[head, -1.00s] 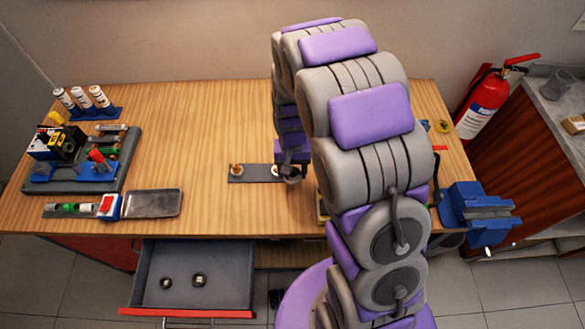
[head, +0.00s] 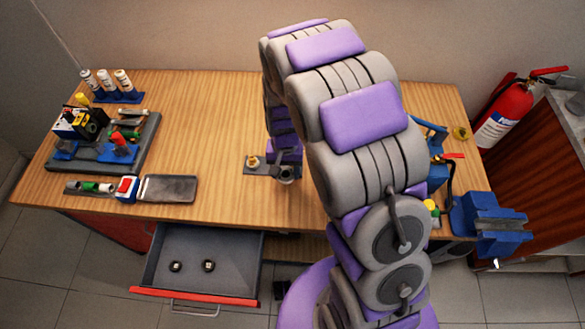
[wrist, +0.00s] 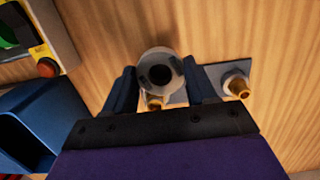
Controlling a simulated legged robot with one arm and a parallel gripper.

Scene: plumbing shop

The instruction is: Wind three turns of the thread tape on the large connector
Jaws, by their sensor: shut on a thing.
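My gripper (wrist: 158,80) is shut on a pale grey-white ring with a dark hole, which looks like the roll of thread tape (wrist: 158,54). In the wrist view a brass connector (wrist: 153,102) shows partly below the roll, mostly hidden. I cannot tell whether the roll is around it or above it. Another brass connector (wrist: 237,86) stands clear to the right on the grey metal plate (wrist: 205,75). In the head view my gripper (head: 286,172) is over the plate's right end, and one connector (head: 253,161) shows at its left. I cannot tell which connector is larger.
A grey tray (head: 168,189) and a tool stand (head: 100,160) are on the left of the wooden bench (head: 210,120). A blue vise (head: 485,218) is at the right edge. An open drawer (head: 200,285) holds two small round parts. A fire extinguisher (head: 503,112) stands right.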

